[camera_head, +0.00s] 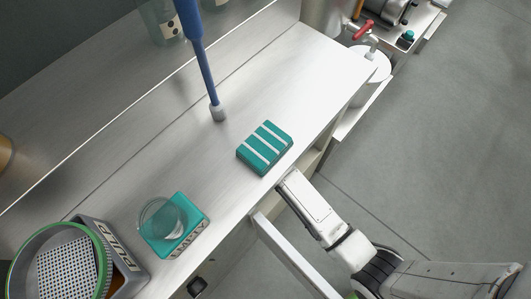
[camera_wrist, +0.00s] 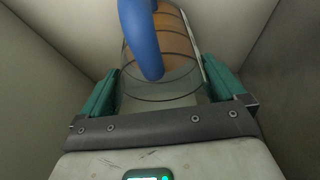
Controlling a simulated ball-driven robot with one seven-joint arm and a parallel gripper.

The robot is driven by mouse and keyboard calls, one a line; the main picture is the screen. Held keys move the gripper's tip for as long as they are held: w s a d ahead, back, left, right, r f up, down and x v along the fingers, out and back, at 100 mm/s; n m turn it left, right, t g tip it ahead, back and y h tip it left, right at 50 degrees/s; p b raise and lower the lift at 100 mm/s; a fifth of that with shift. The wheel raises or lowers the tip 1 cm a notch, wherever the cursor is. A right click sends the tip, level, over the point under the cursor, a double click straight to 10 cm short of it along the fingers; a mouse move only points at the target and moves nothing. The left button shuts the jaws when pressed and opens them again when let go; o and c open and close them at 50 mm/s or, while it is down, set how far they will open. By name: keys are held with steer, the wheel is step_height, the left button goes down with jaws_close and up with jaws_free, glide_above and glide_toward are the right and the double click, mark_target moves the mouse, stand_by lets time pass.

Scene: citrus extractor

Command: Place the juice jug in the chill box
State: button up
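The juice jug (camera_wrist: 170,62) shows in the wrist view as a clear vessel with dark rings and orange juice. Its blue curved handle (camera_wrist: 144,45) faces the camera. The teal fingers of my gripper (camera_wrist: 168,88) lie against both sides of the jug and appear shut on it. Pale walls (camera_wrist: 285,75) surround the jug and gripper, like the inside of the chill box. The jug's base and far end are hidden. In the head view my arm reaches under the counter's front edge, so the gripper and jug are hidden there.
On the steel counter (camera_head: 310,80) are a teal striped block (camera_head: 265,147), a clear cup (camera_head: 160,220) on a teal "EMPTY" mat (camera_head: 199,235), a "PULP" bin (camera_head: 128,262) with a sieve, and an upright blue rod (camera_head: 207,75). A pale panel (camera_head: 290,255) juts out below the counter.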

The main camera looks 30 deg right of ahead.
steer(key=shift+s+d+r+p, duration=0.25)
steer(key=shift+s+d+p, duration=0.4)
steer(key=shift+s+p, duration=1.05)
steer(key=shift+s+d+r+p, duration=0.2)
steer(key=shift+s+d+p, duration=0.7)
steer(key=shift+s, duration=1.35)
steer(key=shift+s+d+r+p, duration=0.25)
steer(key=shift+s+d+p, duration=0.15)
steer(key=shift+s+p, duration=1.45)
steer(key=s+d+r+m+g, duration=0.1)
steer(key=s+r, duration=0.2)
steer(key=r, duration=0.3)
steer(key=s+d+r+m+g+h, duration=0.1)
steer(key=s+d+r, duration=0.1)
steer(key=s+r, duration=0.2)
steer(key=s+d+r+m+g, duration=0.1)
steer(key=s+r+m, duration=0.1)
steer(key=s+r, duration=0.2)
steer(key=shift+s+d+r+h, duration=0.15)
steer(key=shift+d+r, duration=0.05)
steer(key=shift+r, duration=0.7)
steer(key=shift+s+d+r+h, duration=0.1)
steer(key=shift+d+r+h, duration=0.05)
steer(key=shift+r, duration=0.75)
